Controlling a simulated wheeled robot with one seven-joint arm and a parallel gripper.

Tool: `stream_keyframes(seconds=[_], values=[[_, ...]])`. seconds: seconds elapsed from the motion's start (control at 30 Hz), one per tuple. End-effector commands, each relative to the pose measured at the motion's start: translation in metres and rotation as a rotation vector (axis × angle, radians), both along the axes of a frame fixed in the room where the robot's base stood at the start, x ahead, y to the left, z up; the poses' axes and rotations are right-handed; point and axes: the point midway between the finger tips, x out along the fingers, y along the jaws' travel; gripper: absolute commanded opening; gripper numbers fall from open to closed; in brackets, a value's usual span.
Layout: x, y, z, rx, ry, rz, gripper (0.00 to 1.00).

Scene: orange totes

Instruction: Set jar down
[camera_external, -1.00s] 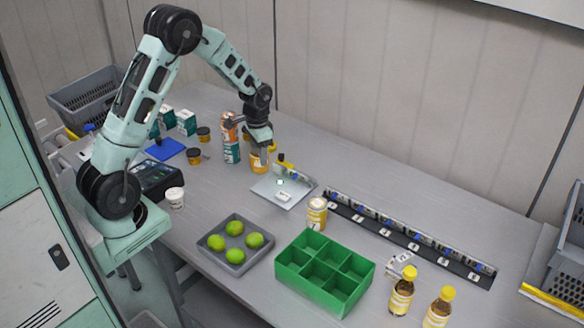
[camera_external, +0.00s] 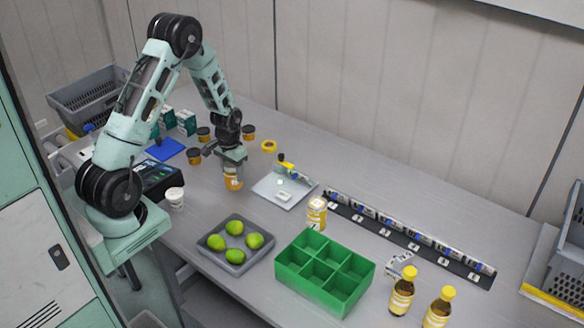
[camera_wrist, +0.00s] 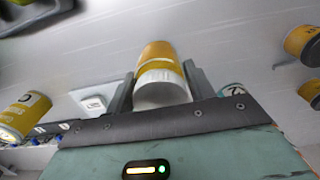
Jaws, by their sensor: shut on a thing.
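A jar (camera_external: 233,182) with a yellow-orange label is between the fingers of my gripper (camera_external: 233,168), which is shut on it. In the wrist view the jar (camera_wrist: 157,70) shows an orange-yellow body and a white end, with a finger of my gripper (camera_wrist: 160,86) on each side. The jar is above or at the grey table, left of the flat light plate; I cannot tell if its base touches. The gripper hides its upper part in the external view.
The light plate (camera_external: 270,192) with small items is right of the jar. A white cup (camera_external: 175,197) stands left. A grey tray (camera_external: 213,257) of limes and a green divided box (camera_external: 290,283) are in front.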

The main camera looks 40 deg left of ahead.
Motion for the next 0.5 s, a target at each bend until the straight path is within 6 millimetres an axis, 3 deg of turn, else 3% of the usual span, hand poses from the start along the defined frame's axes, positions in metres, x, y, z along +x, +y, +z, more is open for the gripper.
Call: stream_keyframes(seconds=[0.17,0.5], values=[[0.002,0.000,0.020,0.001,-0.006,-0.001,0.19],[0.002,0.000,0.096,0.001,-0.007,-0.002,0.19]])
